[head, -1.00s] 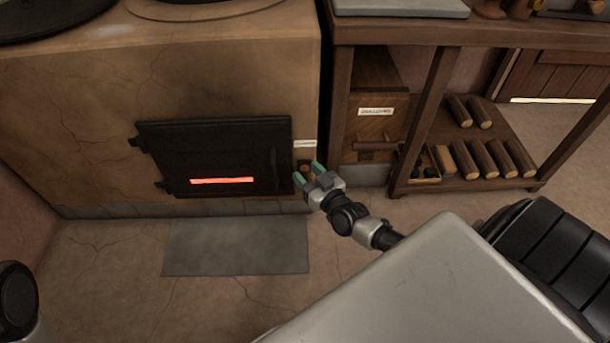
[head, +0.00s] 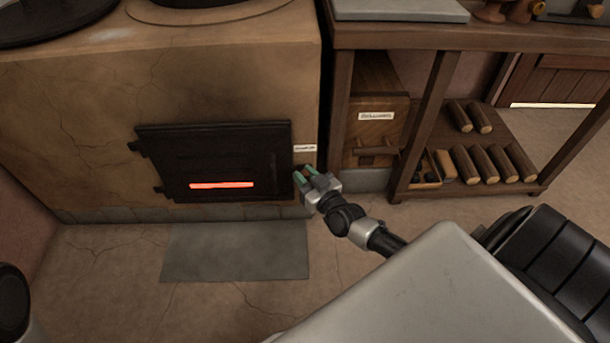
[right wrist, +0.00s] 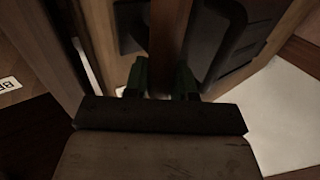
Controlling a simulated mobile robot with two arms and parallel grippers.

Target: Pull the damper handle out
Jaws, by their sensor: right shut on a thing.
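The damper handle shows in the right wrist view as a brown wooden bar (right wrist: 168,40) running between the green fingers. In the head view it is mostly hidden by my right gripper (head: 304,174), at the stove's right edge just below a small white label (head: 305,148). My right gripper is shut on the handle, and its fingers (right wrist: 162,80) sit on either side of the bar. My left gripper is not in view.
The stove's black fire door (head: 225,150) with a glowing slot is just left of my right gripper. A wooden bench (head: 440,40) stands to the right, with a labelled drawer box (head: 377,130) and logs (head: 480,163) below. A grey floor plate (head: 236,252) lies in front of the stove.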

